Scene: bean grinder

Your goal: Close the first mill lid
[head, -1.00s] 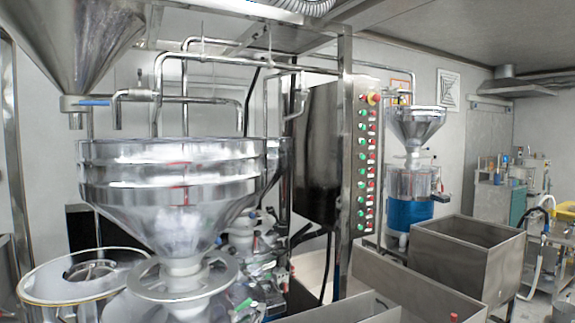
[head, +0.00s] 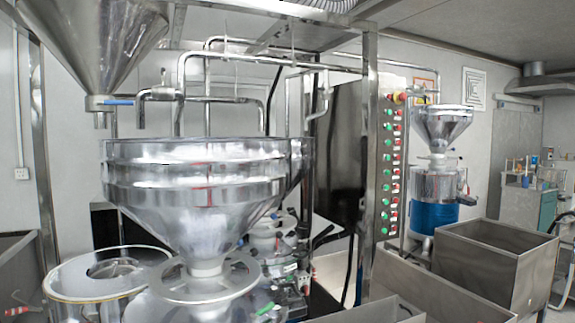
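A large steel mill hopper (head: 200,190) stands in the centre left of the head view, a wide bowl narrowing to a cone. Its neck enters a round plate on the mill body (head: 205,290) below. A round flat steel lid or drum top (head: 75,280) with a raised centre lies at the lower left. I cannot tell which part is the first mill lid. A smaller mill with a funnel hopper (head: 442,125) and a blue band stands at the back right. My gripper is not in view.
A steel cone hopper (head: 95,45) with a blue-handled valve hangs at the upper left. A button panel (head: 390,165) stands on a post. Steel bins (head: 495,260) fill the lower right. Pipes (head: 230,58) run overhead. Little floor shows.

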